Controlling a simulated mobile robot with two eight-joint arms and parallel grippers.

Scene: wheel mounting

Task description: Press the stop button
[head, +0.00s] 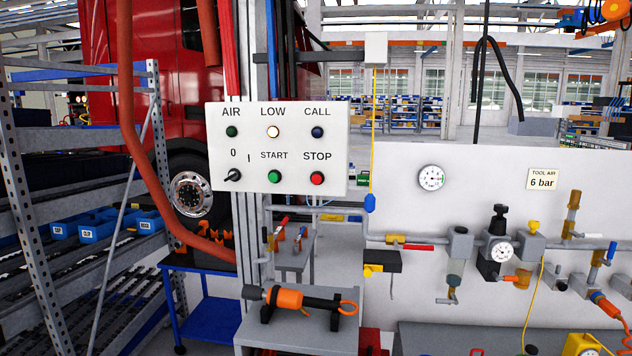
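The stop button (317,179) is a round red button under the label STOP, at the lower right of a white control panel (334,135) in the head view. A green START button (275,177) sits to its left. A black rotary switch (232,176) marked 0 and I is at the panel's lower left. The top row has a dark green AIR lamp (232,131), a bright LOW lamp (273,132) and a dark blue CALL lamp (317,132). Neither of my grippers shows in this view.
An orange and black tool (303,301) rests on a grey stand below the panel. Air pipes with valves and gauges (501,250) run along a white board to the right. A shelf rack with blue bins (97,229) stands left. An orange hose hangs left of the panel. The panel front looks unobstructed.

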